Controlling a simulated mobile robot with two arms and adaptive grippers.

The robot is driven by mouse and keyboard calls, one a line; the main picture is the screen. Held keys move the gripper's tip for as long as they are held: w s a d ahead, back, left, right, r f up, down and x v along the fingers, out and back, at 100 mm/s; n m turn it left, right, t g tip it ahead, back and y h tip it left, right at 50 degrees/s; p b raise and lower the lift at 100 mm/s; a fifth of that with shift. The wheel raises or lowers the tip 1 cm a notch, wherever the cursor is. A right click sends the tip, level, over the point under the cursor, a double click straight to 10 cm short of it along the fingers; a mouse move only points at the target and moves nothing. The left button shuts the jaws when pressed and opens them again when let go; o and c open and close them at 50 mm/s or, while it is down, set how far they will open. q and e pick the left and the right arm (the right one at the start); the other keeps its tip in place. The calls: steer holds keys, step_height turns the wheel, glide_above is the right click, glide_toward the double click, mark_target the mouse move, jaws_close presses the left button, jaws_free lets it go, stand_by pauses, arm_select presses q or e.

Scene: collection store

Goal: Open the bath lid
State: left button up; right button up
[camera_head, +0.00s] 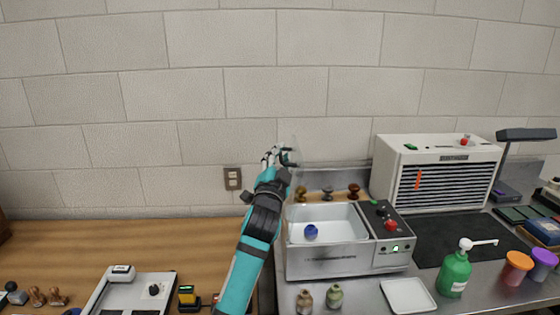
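The bath (328,267) is a grey metal box with a white basin and a control panel on its right side. Its basin is uncovered from above, and a small blue object (311,232) lies inside. A faint, clear panel (297,182), which looks like the lid, stands raised near the bath's left side. My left gripper (279,156) is at the upper end of my teal arm, in front of the wall and close beside this panel. It is too small to tell whether its fingers are open or touching the panel. My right gripper is out of view.
Several small knobbed items (327,192) stand behind the bath. Two little jars (335,296), a white tray (408,296) and a green pump bottle (454,274) stand in front and right. A white louvred cabinet (436,171) is at back right. The wooden table (130,240) is mostly clear at its back.

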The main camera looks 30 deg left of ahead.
arm_select(q)
steer(key=v, duration=1.2)
steer(key=shift+f, duration=0.15)
